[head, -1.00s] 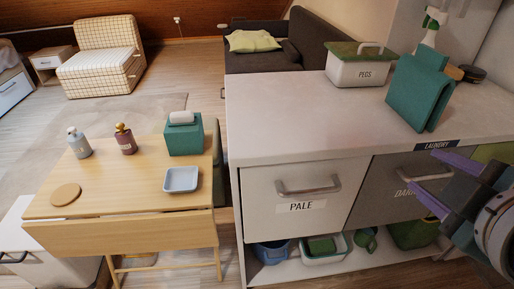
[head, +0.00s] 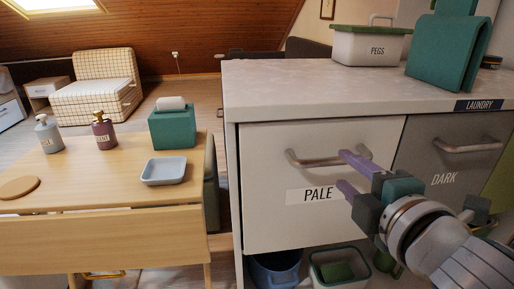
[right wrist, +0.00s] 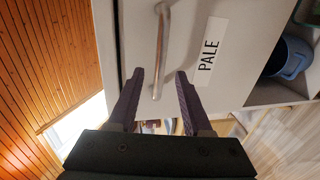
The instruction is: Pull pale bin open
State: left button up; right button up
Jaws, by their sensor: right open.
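The pale bin (head: 262,222) is a white drawer front labelled PALE under the counter, flush with the cabinet. Its metal bar handle (head: 310,162) runs across its upper part. My right gripper (head: 346,172) is open in front of the right end of the handle, one purple finger above the other. In the right wrist view the handle (right wrist: 160,50) stretches away from between the two open fingers (right wrist: 160,75), with its near end between the tips. Contact with the handle cannot be told. My left gripper is not in view.
The grey DARK bin (head: 443,135) is beside the pale bin, partly behind my right arm. The counter (head: 300,90) holds a PEGS box (head: 368,48) and a teal folded item (head: 444,50). A blue bucket (head: 275,272) sits below. A wooden table (head: 105,190) stands left.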

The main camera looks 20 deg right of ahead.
aim_at(335, 163)
jog(key=b+x, duration=0.1)
jog(key=x, duration=0.5)
jog(key=shift+c, duration=0.4)
grip_shut()
dwell(0.9)
